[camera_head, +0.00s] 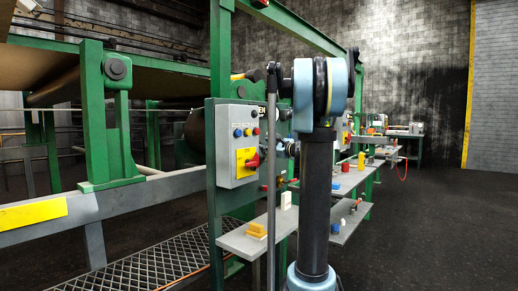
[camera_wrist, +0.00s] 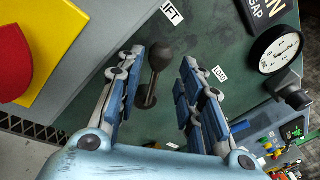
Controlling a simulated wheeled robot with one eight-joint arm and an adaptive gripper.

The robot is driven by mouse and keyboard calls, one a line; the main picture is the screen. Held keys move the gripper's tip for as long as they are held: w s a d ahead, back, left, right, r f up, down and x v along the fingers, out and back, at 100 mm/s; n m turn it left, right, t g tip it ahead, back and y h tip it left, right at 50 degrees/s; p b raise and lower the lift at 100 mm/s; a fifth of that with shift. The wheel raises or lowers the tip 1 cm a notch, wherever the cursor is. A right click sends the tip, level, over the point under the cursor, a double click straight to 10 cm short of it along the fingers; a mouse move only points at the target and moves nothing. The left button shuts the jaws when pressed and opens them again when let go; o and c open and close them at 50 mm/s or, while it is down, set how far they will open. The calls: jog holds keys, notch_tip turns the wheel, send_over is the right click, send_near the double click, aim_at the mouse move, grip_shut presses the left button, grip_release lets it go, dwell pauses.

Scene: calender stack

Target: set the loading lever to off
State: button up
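The loading lever (camera_wrist: 156,65) has a dark round knob on a short rod and stands out from a green panel (camera_wrist: 205,35) in the wrist view. A white label reading LIFT (camera_wrist: 173,11) is above it, and one that seems to read LOAD (camera_wrist: 219,74) is to its right. My gripper (camera_wrist: 160,78) is open, with blue-padded fingers on either side of the lever. Gaps show between both fingers and the lever. In the head view my arm hides the lever, and I cannot make out the gripper clearly.
A grey control box (camera_head: 237,143) with coloured buttons and a red switch on yellow sits left of my arm; its red and yellow parts show close in the wrist view. A dial gauge (camera_wrist: 276,49) is at right. Shelves (camera_head: 258,237) hold small items. The right floor is clear.

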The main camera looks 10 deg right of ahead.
jog(key=x, duration=0.6)
jog(key=shift+w+a, duration=0.2)
jog(key=shift+w, duration=0.1)
grip_shut()
